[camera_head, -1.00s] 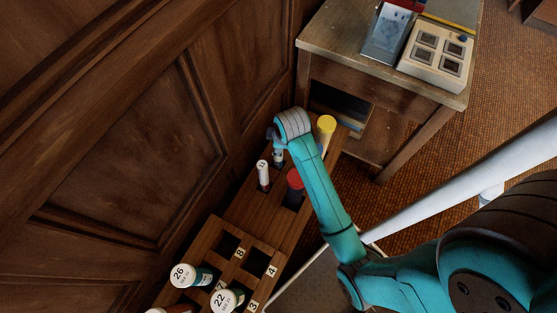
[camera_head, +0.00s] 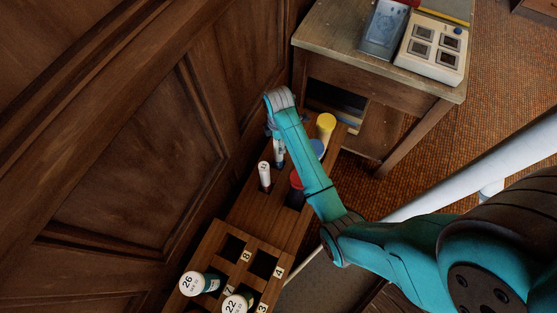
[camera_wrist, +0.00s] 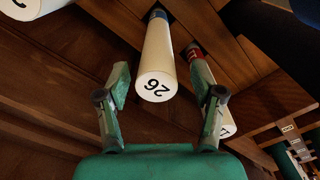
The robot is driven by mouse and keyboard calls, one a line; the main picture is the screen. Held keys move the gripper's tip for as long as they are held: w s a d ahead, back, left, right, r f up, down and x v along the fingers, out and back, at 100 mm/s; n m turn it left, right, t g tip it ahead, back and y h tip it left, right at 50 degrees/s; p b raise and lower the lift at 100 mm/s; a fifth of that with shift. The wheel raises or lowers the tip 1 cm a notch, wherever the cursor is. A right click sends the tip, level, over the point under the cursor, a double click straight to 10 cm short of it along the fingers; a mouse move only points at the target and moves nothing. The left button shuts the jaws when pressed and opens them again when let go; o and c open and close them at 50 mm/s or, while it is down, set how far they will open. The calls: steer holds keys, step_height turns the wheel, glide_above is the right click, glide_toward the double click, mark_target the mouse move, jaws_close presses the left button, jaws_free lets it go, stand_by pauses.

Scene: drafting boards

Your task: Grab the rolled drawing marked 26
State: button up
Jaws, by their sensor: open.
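In the wrist view a white roll marked 26 (camera_wrist: 157,52) with a blue band at its far end stands between the two spread fingers of my gripper (camera_wrist: 159,72). Gaps show on both sides of it, so the gripper is open and not closed on it. In the head view my gripper (camera_head: 273,128) is at the far part of the wooden rack, mostly hidden by my wrist. A white and blue roll (camera_head: 280,156) shows just below it there. Another roll whose end reads 26 (camera_head: 191,284), with small print, stands in the near part of the rack.
A white roll with a red band (camera_wrist: 213,95) stands close beside the right finger. The wooden rack (camera_head: 262,215) also holds a roll marked 22 (camera_head: 237,303) and a yellow-topped roll (camera_head: 326,122). A wood-panelled wall rises at left; a side table (camera_head: 340,45) stands behind.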

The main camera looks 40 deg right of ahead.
step_height(320, 180, down, 5)
steer(key=shift+w+d+r, duration=0.1)
steer(key=shift+w+d, duration=0.05)
jaws_close()
